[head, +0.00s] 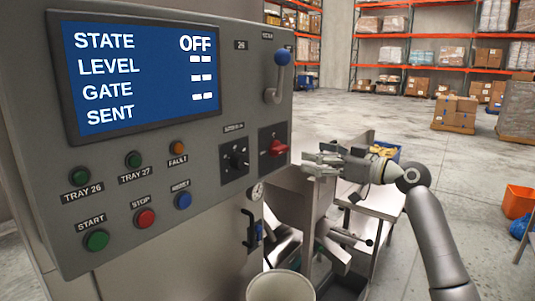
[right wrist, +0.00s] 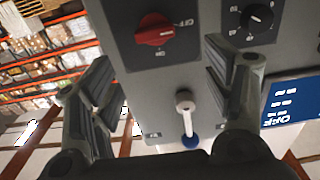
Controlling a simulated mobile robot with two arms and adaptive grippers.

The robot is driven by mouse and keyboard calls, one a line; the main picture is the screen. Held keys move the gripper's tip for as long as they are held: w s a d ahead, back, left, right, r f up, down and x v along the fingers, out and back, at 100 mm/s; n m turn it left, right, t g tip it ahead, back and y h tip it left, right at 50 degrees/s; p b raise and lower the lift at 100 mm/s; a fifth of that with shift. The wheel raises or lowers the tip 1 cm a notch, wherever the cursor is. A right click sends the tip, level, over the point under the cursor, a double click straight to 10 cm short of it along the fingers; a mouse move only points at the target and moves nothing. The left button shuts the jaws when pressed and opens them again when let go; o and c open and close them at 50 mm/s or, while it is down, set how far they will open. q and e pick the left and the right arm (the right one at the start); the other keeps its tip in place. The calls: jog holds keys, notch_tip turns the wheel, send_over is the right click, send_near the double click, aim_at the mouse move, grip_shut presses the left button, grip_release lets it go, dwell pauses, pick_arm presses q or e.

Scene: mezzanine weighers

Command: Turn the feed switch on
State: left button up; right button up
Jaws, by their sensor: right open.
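The feed switch appears to be the red rotary switch (head: 278,147) on a dark plate at the right edge of the grey control panel (head: 215,110). Its red knob also shows in the right wrist view (right wrist: 155,30), with OFF and ON lettering beside it. The panel's screen (head: 140,75) reads STATE OFF. My right gripper (head: 308,163) is open and empty, just right of the switch and apart from it. In the right wrist view its two fingers (right wrist: 160,60) stand wide apart, with the knob ahead between them. My left gripper is not in view.
A black rotary selector (head: 235,161) sits left of the switch. A blue-knobbed lever (head: 274,75) projects above it. Several round buttons and lamps line the panel's lower left. Below stand metal chutes, a steel table (head: 385,203) and a pale bin (head: 280,287). Open floor lies behind.

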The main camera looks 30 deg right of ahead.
aim_at(284, 149)
jog(key=p+x, duration=0.1)
jog(key=x, duration=0.2)
jog(key=p+x, duration=0.1)
jog(key=x, duration=0.2)
jog(key=p+x, duration=0.2)
jog(key=x, duration=0.1)
jog(key=shift+w+d, duration=0.2)
jog(key=shift+w, duration=0.15)
jog(key=shift+w+a+f, duration=0.1)
jog(key=shift+w+f, duration=0.1)
jog(key=shift+w, duration=0.25)
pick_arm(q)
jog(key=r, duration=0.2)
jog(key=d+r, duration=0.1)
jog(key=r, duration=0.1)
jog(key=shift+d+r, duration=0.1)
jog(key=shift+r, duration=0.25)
pick_arm(e)
jog(key=c, duration=1)
